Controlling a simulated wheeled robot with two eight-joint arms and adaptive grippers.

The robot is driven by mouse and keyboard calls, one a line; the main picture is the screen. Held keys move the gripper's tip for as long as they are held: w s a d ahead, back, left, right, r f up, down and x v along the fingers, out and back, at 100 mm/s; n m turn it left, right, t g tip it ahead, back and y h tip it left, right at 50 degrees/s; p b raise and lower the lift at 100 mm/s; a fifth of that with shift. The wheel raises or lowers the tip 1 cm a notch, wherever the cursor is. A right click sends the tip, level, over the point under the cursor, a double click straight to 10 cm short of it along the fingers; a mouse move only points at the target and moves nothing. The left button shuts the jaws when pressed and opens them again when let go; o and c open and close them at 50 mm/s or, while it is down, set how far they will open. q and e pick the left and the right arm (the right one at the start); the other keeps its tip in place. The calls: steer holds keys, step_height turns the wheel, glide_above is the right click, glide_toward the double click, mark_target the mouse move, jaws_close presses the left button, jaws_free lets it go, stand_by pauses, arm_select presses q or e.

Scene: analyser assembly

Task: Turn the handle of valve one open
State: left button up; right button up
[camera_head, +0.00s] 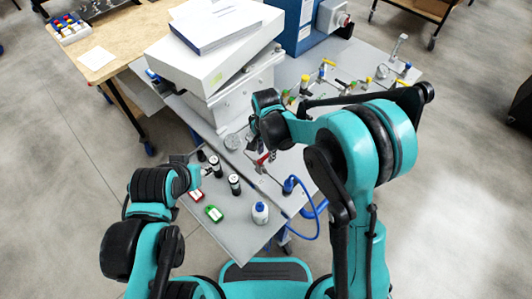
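My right gripper (266,156) points down over the grey table, next to a small red part (261,161) that looks like a valve handle. Its fingers are small and partly behind my wrist, so I cannot tell whether they are open or touch the red part. Several valves with yellow handles (328,63) stand on the piping at the back right; no label shows which valve is number one. My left gripper (200,172) is low at the left, close to the black cylinders; its finger opening is unclear.
Black cylinders with light tops (235,184), a green box (213,213), a red box (196,194) and a white bottle with a blue cap (260,212) stand on the table (238,233). A blue hose (316,218) loops off its right edge. A white analyser case (215,60) stands behind.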

mark_target(255, 161)
jaws_close()
steer(key=shift+w+a+n, duration=0.1)
steer(key=shift+n, duration=0.3)
steer(key=n, duration=0.2)
steer(key=shift+w+a+n+b, duration=0.2)
steer(key=shift+a+n+b, duration=0.1)
steer(key=shift+n, duration=0.1)
steer(key=n, duration=0.2)
steer(key=a+n, duration=0.1)
steer(key=shift+w+n, duration=0.1)
steer(key=shift+n, duration=0.3)
steer(key=n, duration=0.2)
steer(key=a+n, duration=0.1)
steer(key=n, duration=0.2)
steer(key=shift+a+b, duration=0.15)
steer(key=shift+b, duration=0.25)
steer(key=shift+s+a+n, duration=0.15)
steer(key=shift+a+n, duration=0.05)
steer(key=shift+n, duration=0.75)
steer(key=shift+s+a+n, duration=0.1)
steer(key=shift+a+n, duration=0.05)
steer(key=shift+n, duration=0.75)
steer(key=shift+s+a+n, duration=0.15)
steer(key=shift+a+n, duration=0.05)
steer(key=shift+n, duration=0.75)
